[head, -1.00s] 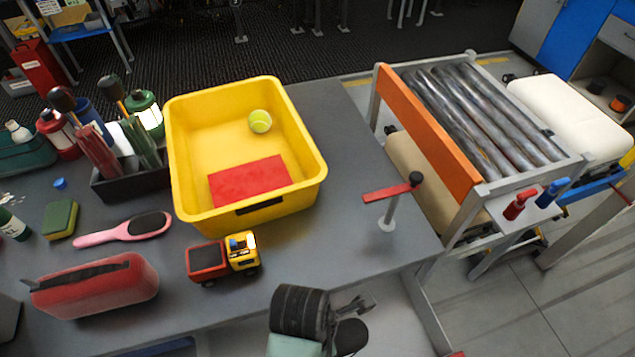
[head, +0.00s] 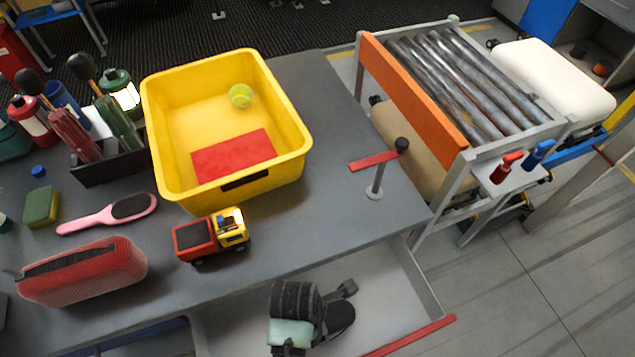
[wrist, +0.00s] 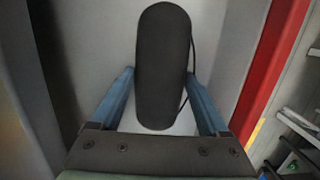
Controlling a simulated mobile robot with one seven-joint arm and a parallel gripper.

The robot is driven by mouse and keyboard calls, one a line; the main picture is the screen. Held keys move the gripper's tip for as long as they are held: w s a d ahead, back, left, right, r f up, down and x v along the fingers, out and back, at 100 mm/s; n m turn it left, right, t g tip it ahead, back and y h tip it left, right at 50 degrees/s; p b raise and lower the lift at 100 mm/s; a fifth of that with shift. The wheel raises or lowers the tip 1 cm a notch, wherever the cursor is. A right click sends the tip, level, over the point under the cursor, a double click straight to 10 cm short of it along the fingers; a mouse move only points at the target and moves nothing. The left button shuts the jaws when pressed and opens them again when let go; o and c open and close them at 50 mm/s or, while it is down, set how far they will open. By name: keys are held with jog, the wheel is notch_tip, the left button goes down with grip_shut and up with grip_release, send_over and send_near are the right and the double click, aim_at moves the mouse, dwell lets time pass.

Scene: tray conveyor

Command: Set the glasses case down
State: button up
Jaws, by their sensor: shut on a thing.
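The glasses case is a long black rounded case (wrist: 163,65), upright in the wrist view between the two blue fingers of my gripper (wrist: 160,88). My gripper is shut on it around its sides. In the head view the dark case (head: 342,319) shows beside my wrist, over the open drawer (head: 385,290) in front of the table. Pale drawer floor lies behind the case in the wrist view. I cannot tell whether the case touches that floor.
The drawer's red front edge (head: 410,337) is at the right. On the table (head: 330,215) are a yellow bin (head: 300,150) with a tennis ball, a toy truck (head: 210,236), a red pouch (head: 85,270), a pink brush (head: 110,213) and a red-handled post (head: 376,170). A roller conveyor (head: 465,85) stands right.

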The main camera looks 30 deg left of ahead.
jog(key=shift+f, duration=0.55)
jog(key=o, duration=1.3)
jog(key=shift+r, duration=0.1)
jog(key=r, duration=0.4)
jog(key=s+r+p, duration=0.1)
jog(key=r, duration=0.3)
jog(key=a+r, duration=0.1)
jog(key=r, duration=0.4)
jog(key=shift+s+a+p, duration=0.1)
jog(key=shift+s+p, duration=0.05)
jog(key=shift+p, duration=0.15)
